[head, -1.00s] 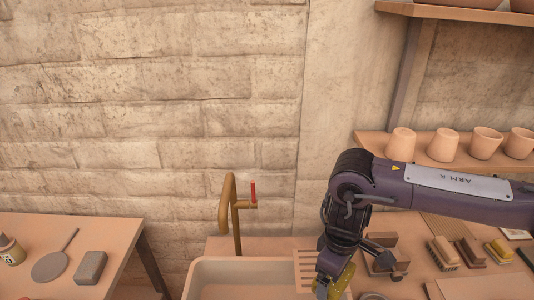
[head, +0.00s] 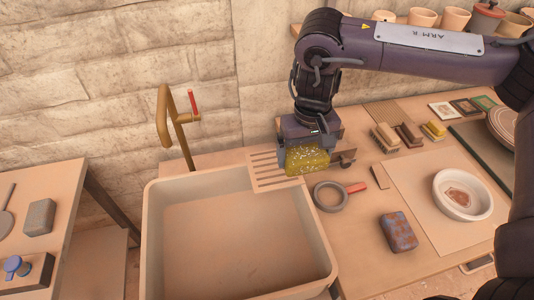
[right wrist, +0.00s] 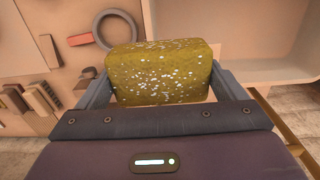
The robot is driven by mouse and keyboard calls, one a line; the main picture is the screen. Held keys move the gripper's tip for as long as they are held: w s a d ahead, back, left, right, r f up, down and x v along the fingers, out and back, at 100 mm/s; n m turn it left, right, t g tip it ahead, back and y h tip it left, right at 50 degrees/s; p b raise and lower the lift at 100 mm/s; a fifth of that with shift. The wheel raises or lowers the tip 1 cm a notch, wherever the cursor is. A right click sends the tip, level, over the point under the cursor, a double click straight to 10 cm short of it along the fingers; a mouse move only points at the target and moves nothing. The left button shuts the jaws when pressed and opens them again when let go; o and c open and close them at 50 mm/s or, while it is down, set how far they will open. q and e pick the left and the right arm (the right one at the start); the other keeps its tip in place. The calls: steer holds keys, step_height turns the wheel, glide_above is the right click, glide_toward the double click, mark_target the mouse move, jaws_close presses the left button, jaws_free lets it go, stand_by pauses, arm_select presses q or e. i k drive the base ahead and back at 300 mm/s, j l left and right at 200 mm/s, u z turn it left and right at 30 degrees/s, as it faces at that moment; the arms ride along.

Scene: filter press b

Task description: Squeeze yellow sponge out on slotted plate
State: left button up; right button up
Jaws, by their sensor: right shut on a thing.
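The yellow sponge (head: 307,160), dark yellow with white specks, is between the fingers of my right gripper (head: 309,156). In the right wrist view the sponge (right wrist: 160,73) fills the space between the two fingers, which are shut on it. The slotted plate (head: 266,172) lies at the back right corner of the sink. In the head view the sponge overlaps the plate's right part; I cannot tell whether it touches the plate. My left gripper is not in view.
The empty sink basin (head: 236,283) is left of the plate, with a brass tap (head: 163,115) behind it. A grey ring with a red handle (head: 331,196), a mottled block (head: 398,231), brushes (head: 385,138) and a white bowl (head: 463,194) are on the right counter.

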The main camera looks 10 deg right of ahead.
mark_target(275, 168)
steer(key=k+u, duration=0.35)
steer(key=k+j+u, duration=0.15)
steer(key=k+u, duration=0.2)
steer(key=l+u, duration=0.25)
steer(key=l, duration=0.5)
steer(key=l+u, duration=0.3)
steer(key=l, duration=0.45)
